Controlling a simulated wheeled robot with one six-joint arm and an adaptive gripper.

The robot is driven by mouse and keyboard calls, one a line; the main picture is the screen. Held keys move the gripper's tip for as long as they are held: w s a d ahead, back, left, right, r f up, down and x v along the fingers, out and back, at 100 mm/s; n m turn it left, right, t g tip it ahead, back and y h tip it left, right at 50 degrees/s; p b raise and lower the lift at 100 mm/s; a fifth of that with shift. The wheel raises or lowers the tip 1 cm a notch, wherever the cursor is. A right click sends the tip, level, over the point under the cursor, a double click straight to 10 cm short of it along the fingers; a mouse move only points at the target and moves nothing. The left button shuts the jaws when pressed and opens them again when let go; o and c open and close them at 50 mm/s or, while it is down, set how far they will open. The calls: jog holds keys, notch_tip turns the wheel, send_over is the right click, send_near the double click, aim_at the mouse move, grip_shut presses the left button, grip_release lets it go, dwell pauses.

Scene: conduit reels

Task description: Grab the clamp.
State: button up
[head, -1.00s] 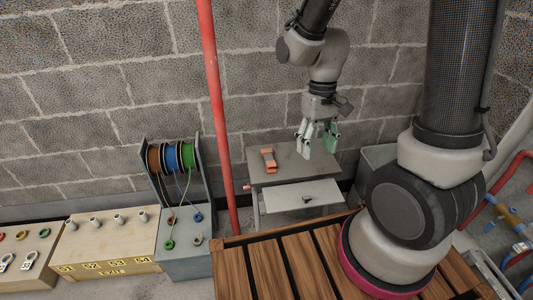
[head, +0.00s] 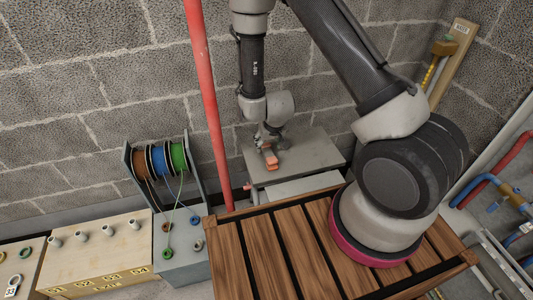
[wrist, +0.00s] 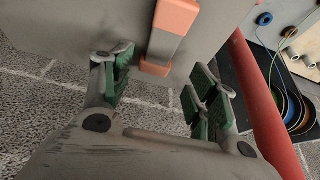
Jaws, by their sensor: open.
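The clamp (head: 270,158) is a small orange piece with a grey middle, lying on the grey bench top (head: 310,158) near its left side. In the wrist view the clamp (wrist: 168,38) shows orange ends and a grey bar. My gripper (wrist: 160,85) is open, with green-padded fingers spread to either side of the clamp's near end in that view. I cannot tell how far above the bench the fingertips are. In the head view my gripper (head: 268,140) is right over the clamp and partly hides it.
A red vertical pipe (head: 208,110) stands just left of the bench, and close to my gripper in the wrist view (wrist: 265,110). A cable reel rack (head: 165,165) stands further left. A slatted wooden deck (head: 270,250) lies in front.

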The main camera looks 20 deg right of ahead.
aim_at(267, 150)
jog(key=shift+x, duration=2.95)
jog(key=shift+s+d+f, duration=0.1)
jog(key=shift+s+f, duration=0.05)
jog(key=shift+f, duration=0.2)
jog(key=c, duration=0.9)
